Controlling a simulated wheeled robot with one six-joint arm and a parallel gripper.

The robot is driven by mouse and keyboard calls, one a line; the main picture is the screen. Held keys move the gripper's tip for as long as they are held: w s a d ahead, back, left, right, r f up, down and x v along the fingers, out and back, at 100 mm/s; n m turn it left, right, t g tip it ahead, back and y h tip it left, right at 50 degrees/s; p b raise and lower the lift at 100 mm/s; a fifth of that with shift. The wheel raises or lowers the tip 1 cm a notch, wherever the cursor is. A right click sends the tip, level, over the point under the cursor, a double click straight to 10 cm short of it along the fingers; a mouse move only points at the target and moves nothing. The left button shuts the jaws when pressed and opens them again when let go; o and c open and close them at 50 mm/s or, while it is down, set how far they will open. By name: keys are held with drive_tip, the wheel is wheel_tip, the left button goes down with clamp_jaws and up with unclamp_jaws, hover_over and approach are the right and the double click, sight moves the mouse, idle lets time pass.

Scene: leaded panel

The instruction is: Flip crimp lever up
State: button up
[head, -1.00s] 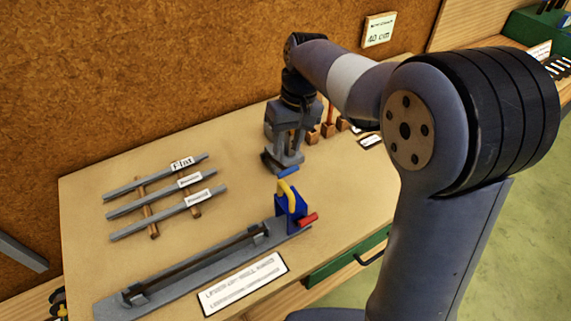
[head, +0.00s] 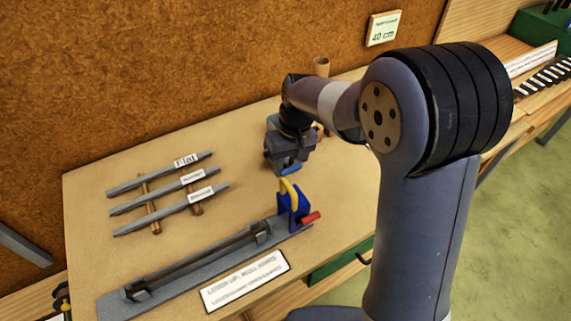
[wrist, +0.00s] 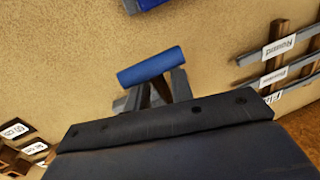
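A blue block (head: 293,203) stands at the right end of a long grey jig (head: 170,284). A yellow curved handle (head: 290,190) rises upright from the block, and a red grip (head: 311,218) sticks out low on its right side. I cannot tell which is the crimp lever. My gripper (head: 289,166) hangs above the table just behind the block, apart from it. A short blue bar (wrist: 151,66) lies across the fingertips in the wrist view; whether it is held or part of the fingers is unclear. The block's edge shows at the top of the wrist view (wrist: 155,3).
Three labelled grey strips (head: 170,205) lie on wooden bars at the left of the table (head: 115,175). A white sign (head: 245,281) lies in front of the jig. Small wooden blocks with labels show in the wrist view (wrist: 17,130). A brown wall rises behind the table.

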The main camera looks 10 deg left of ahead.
clamp_jaws()
drive_tip(key=shift+r+p, duration=0.15)
drive_tip(key=shift+p, duration=0.15)
drive_tip(key=p, duration=0.1)
drive_tip(key=r+g+p, duration=0.1)
drive_tip(key=shift+w+a+r+h+p, duration=0.2)
drive_tip(key=shift+w+h+p, duration=0.1)
drive_tip(key=shift+h+p, duration=0.1)
drive_tip(key=shift+w+a+r+p, duration=0.3)
drive_tip(key=shift+r+p, duration=0.15)
drive_tip(key=shift+p, duration=0.15)
drive_tip(key=shift+w+a+r+p, duration=0.15)
drive_tip(key=shift+w+r+p, duration=0.2)
drive_tip(key=shift+p, duration=0.2)
drive_tip(key=shift+w+a+r+p, duration=0.75)
drive_tip(key=shift+w+r+p, duration=0.1)
drive_tip(key=shift+w+r, duration=0.1)
drive_tip(key=shift+w+a+r+p, duration=0.2)
drive_tip(key=shift+w+a+p, duration=0.1)
drive_tip(key=shift+w+a, duration=0.15)
drive_tip(key=shift+w+a+r+p, duration=0.15)
drive_tip(key=shift+w+a+p, duration=0.15)
drive_tip(key=shift+w, duration=0.25)
drive_tip(key=shift+a, duration=0.1)
drive_tip(key=shift+f, duration=0.15)
